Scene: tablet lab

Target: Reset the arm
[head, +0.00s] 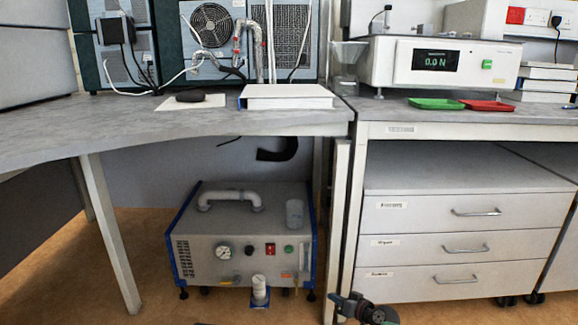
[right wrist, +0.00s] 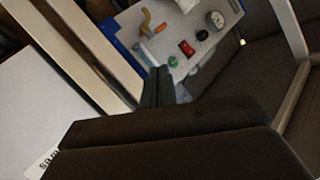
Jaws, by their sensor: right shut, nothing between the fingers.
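My right gripper (head: 362,309) shows at the bottom edge of the head view, low in front of the drawer cabinet (head: 460,183) and right of the pump box. Only a part of it is in the picture. In the right wrist view its dark fingers (right wrist: 158,86) are together, with nothing between them. My left gripper is not in the head view.
The grey pump box (head: 240,268), with gauge and switches, stands on the floor under the left bench (head: 160,127); it also shows in the right wrist view (right wrist: 205,50). The right bench holds a tester (head: 440,62), a green tray (head: 436,104) and a red tray (head: 487,106).

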